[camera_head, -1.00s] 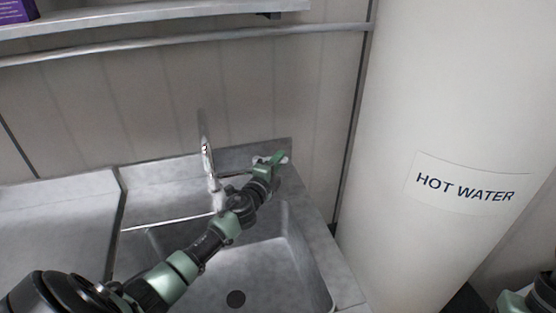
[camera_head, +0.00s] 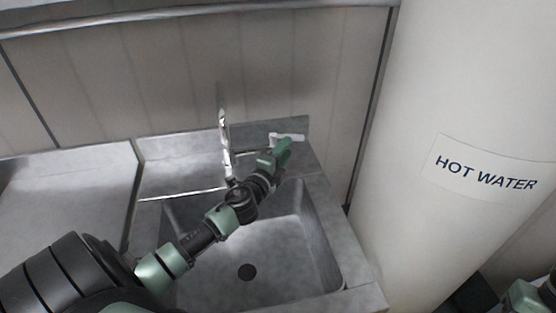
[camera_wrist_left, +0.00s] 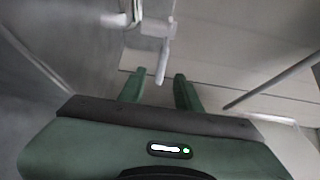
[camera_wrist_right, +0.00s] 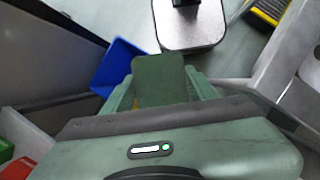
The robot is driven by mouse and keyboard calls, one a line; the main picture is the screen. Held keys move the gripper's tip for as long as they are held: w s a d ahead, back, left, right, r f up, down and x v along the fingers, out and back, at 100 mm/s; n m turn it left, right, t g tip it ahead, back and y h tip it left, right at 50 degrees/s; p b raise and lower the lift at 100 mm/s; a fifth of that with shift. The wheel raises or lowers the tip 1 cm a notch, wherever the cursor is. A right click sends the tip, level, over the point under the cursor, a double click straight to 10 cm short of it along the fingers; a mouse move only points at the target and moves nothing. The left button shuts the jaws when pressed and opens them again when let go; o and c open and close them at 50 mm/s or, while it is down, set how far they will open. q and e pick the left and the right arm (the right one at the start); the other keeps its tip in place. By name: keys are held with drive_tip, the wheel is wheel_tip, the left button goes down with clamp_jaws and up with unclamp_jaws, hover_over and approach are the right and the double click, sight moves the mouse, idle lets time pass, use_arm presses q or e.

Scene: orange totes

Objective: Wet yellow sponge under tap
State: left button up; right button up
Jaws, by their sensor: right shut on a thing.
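The metal tap (camera_head: 225,140) rises behind the sink (camera_head: 290,255); a white lever (camera_head: 287,137) is to its right. My left gripper (camera_head: 278,155) is just in front of the lever. In the left wrist view its fingers (camera_wrist_left: 158,88) are apart and empty, with the white lever (camera_wrist_left: 163,62) just beyond the tips, between their lines. My right gripper (camera_wrist_right: 160,92) is shut on a block with a dark green face (camera_wrist_right: 158,75), which seems to be the sponge; a small yellow bit shows at its lower edge. In the head view the held block is out of sight.
A big white hot water tank (camera_head: 440,100) stands at the right. The counter (camera_head: 70,195) at the left is clear. The right wrist view shows a blue bin (camera_wrist_right: 118,62) and a grey metal plate (camera_wrist_right: 185,35).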

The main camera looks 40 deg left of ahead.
use_arm(q)
drive_tip(key=shift+s+d+b, duration=0.15)
drive_tip(key=shift+s+d, duration=0.1)
drive_tip(key=shift+s, duration=1.05)
drive_tip(key=shift+s+d+b, duration=0.15)
drive_tip(key=shift+s+d, duration=0.05)
drive_tip(key=shift+s, duration=1.1)
